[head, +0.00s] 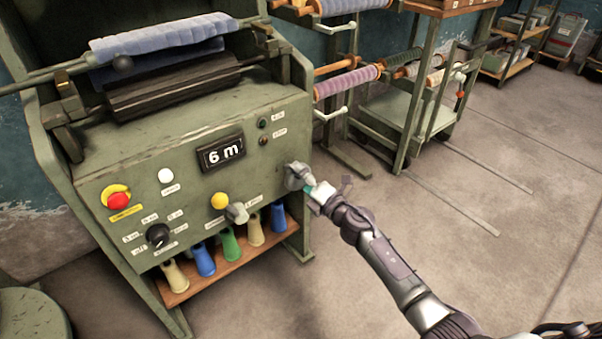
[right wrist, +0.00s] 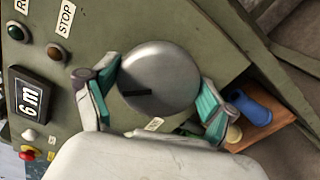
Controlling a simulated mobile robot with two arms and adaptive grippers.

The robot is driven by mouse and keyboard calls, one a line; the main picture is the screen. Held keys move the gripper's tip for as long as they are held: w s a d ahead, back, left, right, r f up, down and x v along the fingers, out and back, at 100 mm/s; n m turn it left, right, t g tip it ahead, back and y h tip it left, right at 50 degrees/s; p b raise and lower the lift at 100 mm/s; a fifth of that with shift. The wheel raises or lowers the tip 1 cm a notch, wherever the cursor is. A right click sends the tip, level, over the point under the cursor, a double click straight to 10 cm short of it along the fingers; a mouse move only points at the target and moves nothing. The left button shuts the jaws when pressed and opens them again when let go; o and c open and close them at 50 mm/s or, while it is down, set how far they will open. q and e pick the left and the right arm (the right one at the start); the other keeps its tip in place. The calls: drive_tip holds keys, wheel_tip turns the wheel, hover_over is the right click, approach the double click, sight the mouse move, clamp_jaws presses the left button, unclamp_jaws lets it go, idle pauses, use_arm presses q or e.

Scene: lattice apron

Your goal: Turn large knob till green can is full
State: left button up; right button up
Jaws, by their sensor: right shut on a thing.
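The large knob (head: 294,172) is a grey metal disc on the right side of the green machine's front panel. In the right wrist view the large knob (right wrist: 170,65) shows its round face with a dark pointer mark. My right gripper (head: 308,183) is shut on it, with teal-padded fingers on opposite sides of the rim, as the right wrist view (right wrist: 158,88) shows. My left gripper is not in view. I see no green can; a green cone (head: 230,245) stands among other cones on the low shelf. The display (head: 221,153) reads "6 m".
The panel also carries a red button (head: 118,200), a yellow button (head: 218,200), a smaller grey knob (head: 238,213) and a black dial (head: 157,235). A blue cloth roll (head: 160,38) lies on top.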

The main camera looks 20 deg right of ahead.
drive_tip(key=m+p, duration=0.1)
drive_tip(key=m, duration=0.1)
drive_tip(key=shift+m, duration=0.4)
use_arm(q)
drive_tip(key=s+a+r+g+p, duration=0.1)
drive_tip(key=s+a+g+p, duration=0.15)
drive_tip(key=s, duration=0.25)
use_arm(e)
drive_tip(key=m, duration=0.3)
drive_tip(key=shift+f+m, duration=0.1)
drive_tip(key=shift+m, duration=0.2)
drive_tip(key=m, duration=0.2)
drive_tip(key=m+p, duration=0.1)
drive_tip(key=m, duration=0.1)
drive_tip(key=m+p, duration=0.1)
drive_tip(key=m, duration=0.1)
drive_tip(key=shift+s+f, duration=0.1)
drive_tip(key=shift+f, duration=0.15)
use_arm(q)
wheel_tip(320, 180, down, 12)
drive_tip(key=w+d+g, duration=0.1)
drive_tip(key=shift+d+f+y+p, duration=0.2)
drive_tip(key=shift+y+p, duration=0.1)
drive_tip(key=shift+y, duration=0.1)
use_arm(e)
drive_tip(key=shift+m, duration=0.9)
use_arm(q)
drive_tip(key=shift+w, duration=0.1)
use_arm(e)
drive_tip(key=shift+f, duration=0.1)
